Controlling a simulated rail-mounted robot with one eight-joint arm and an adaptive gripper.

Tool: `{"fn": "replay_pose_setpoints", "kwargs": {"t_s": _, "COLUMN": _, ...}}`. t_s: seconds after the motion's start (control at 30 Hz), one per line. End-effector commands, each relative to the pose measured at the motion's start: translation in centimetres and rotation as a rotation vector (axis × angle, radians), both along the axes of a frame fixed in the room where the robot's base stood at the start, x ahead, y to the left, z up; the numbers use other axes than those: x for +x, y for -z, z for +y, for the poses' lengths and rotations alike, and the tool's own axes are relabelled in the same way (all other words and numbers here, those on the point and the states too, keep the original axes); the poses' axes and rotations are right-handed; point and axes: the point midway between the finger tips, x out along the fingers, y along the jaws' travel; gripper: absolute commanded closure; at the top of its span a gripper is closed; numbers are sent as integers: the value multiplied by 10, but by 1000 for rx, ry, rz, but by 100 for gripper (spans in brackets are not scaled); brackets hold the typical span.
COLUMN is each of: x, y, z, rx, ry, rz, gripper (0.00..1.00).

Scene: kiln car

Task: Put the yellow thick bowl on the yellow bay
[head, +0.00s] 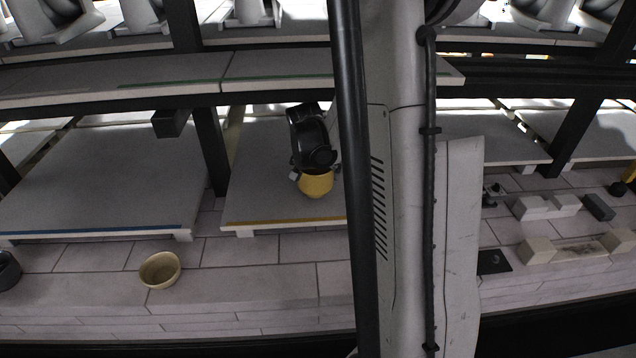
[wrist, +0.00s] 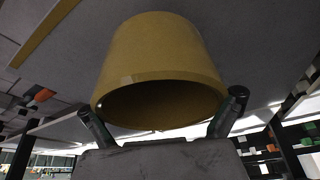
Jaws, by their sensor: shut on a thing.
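The yellow thick bowl (head: 316,185) is held below my gripper (head: 315,173) in the head view. In the wrist view the bowl (wrist: 160,65) fills the middle, with a finger of my gripper (wrist: 165,112) on each side and its dark opening towards the palm. The yellow bay (head: 240,202) is a grey slab with a yellow stripe along its front edge. The bowl is over its front part, behind the stripe. I cannot tell whether its base touches the slab. My column hides the bay's right end.
A blue-striped bay (head: 100,185) lies to the left, beyond a dark post (head: 210,150). An upper shelf (head: 280,70) with a green stripe overhangs both bays. A beige bowl (head: 160,270) stands on the front ledge, and a dark vessel (head: 8,270) is at the far left.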

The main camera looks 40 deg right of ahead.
Motion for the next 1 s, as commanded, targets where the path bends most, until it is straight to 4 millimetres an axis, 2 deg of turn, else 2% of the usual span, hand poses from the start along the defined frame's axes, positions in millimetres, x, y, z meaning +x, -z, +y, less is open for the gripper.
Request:
{"fn": "replay_pose_setpoints", "kwargs": {"t_s": 0.17, "x": -3, "y": 6, "z": -8, "rx": -1, "ry": 28, "rz": 0, "gripper": 51}}
{"fn": "replay_pose_setpoints", "kwargs": {"t_s": 0.4, "x": -3, "y": 29, "z": -8, "rx": -1, "ry": 27, "rz": -1, "gripper": 51}}
{"fn": "replay_pose_setpoints", "kwargs": {"t_s": 0.83, "x": -3, "y": 34, "z": -7, "rx": -1, "ry": 26, "rz": 0, "gripper": 51}}
{"fn": "replay_pose_setpoints", "kwargs": {"t_s": 0.87, "x": -3, "y": 34, "z": -7, "rx": 0, "ry": 27, "rz": 0, "gripper": 4}}
{"fn": "replay_pose_setpoints", "kwargs": {"t_s": 0.9, "x": -3, "y": 33, "z": -7, "rx": 0, "ry": 26, "rz": 0, "gripper": 0}}
{"fn": "replay_pose_setpoints", "kwargs": {"t_s": 1.0, "x": -3, "y": 33, "z": -7, "rx": 0, "ry": 26, "rz": 0, "gripper": 0}}
